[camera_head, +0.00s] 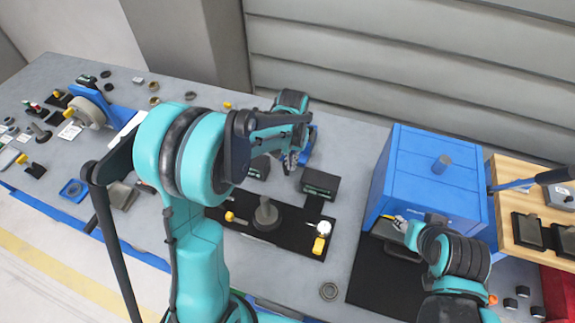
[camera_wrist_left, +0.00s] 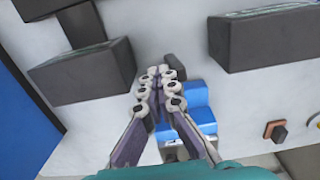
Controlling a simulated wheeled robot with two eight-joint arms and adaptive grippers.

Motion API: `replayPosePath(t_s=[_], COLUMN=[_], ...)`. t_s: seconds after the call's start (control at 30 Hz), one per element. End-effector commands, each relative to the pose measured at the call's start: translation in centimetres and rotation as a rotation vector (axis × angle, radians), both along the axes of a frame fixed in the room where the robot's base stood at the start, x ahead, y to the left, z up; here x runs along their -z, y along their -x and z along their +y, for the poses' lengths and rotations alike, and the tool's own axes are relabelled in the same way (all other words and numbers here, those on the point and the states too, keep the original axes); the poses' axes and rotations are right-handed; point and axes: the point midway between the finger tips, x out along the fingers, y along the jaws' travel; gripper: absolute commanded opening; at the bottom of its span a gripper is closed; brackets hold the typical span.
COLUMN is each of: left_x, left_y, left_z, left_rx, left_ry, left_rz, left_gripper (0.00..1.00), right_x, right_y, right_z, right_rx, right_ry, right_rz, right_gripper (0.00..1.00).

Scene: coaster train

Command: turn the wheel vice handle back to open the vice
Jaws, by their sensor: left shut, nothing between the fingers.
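A small blue fixture (camera_head: 307,150), which looks like the vice, stands at the back middle of the bench, partly hidden behind my left arm. In the left wrist view the blue body (camera_wrist_left: 197,108) is beside and partly behind the fingers. A dark bar (camera_wrist_left: 176,45) lies just beyond the fingertips and may be the handle; I cannot tell whether they touch. My left gripper (camera_head: 290,160) points down by the fixture; its fingers (camera_wrist_left: 160,78) are together and empty. My right gripper (camera_head: 398,222) is by the blue box's front, its fingers too small to read.
Dark blocks (camera_head: 320,183) stand close to the left gripper; one also shows in the left wrist view (camera_wrist_left: 85,73). A black plate (camera_head: 275,238) with a grey post lies in front. A large blue box (camera_head: 432,180) and a wooden rack (camera_head: 515,225) fill the right.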

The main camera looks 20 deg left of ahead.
Motion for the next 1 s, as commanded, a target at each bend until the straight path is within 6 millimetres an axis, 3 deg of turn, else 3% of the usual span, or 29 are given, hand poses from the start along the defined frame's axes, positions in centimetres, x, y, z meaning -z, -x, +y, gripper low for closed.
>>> replayPosePath(t_s=[1.0], left_x=[0.0], left_y=[-0.1], left_z=[2.7], left_rx=[-0.003], left_ry=[-0.003], left_rz=[0.0], left_gripper=[0.0], right_x=[0.2], right_y=[0.0], right_z=[0.0], right_rx=[0.0], right_ry=[0.0], right_rz=[0.0], right_gripper=[0.4])
